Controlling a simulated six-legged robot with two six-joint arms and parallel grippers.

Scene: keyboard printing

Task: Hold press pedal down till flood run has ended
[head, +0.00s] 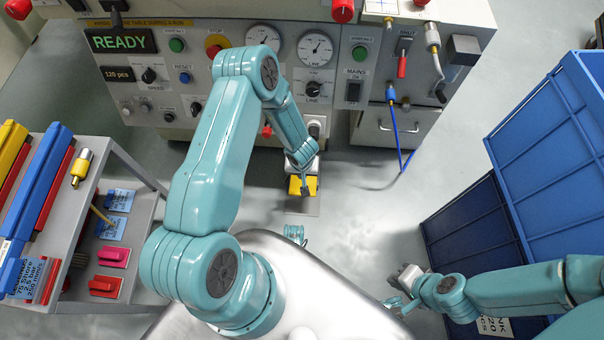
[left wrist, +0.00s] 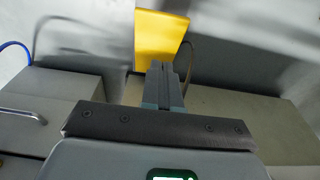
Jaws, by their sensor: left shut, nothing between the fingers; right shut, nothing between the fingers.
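The yellow press pedal (head: 294,187) sits low at the foot of the grey press, on a small floor plate. My left gripper (head: 308,188) is at the pedal, over its right part, with its fingers shut and empty. In the left wrist view the shut fingers (left wrist: 163,72) point at the yellow pedal (left wrist: 160,40) and overlap its lower edge. I cannot tell whether they press it down. My right gripper (head: 398,292) is shut and empty at the lower right, away from the pedal. The press display (head: 119,41) reads READY in green.
The press front (head: 240,90) carries buttons, knobs and two gauges. A blue cable (head: 398,140) hangs at its right. Blue crates (head: 550,140) stand at the right. A grey cart (head: 140,170) with colored squeegee-like bars stands at the left. Floor is clear between pedal and crates.

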